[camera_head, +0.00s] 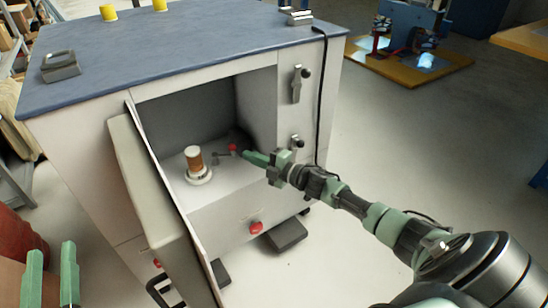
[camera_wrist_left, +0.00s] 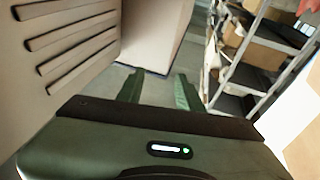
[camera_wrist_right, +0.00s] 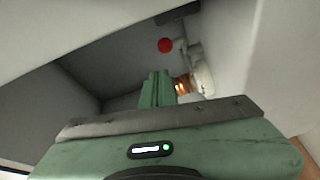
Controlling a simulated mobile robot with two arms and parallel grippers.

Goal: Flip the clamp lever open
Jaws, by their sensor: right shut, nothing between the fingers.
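The clamp lever's red knob (camera_head: 233,148) is inside the cabinet's open chamber, beside a small grey clamp arm (camera_head: 219,155). The red knob also shows in the right wrist view (camera_wrist_right: 166,45), beyond my fingertips. My left gripper (camera_head: 51,248) is open and empty at lower left.
The cabinet door (camera_head: 150,190) stands open on the left of the chamber. The chamber's right wall and front edge are close to my right arm. Another red knob (camera_head: 256,228) is on the front below. Shelving (camera_wrist_left: 245,60) stands near my left gripper.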

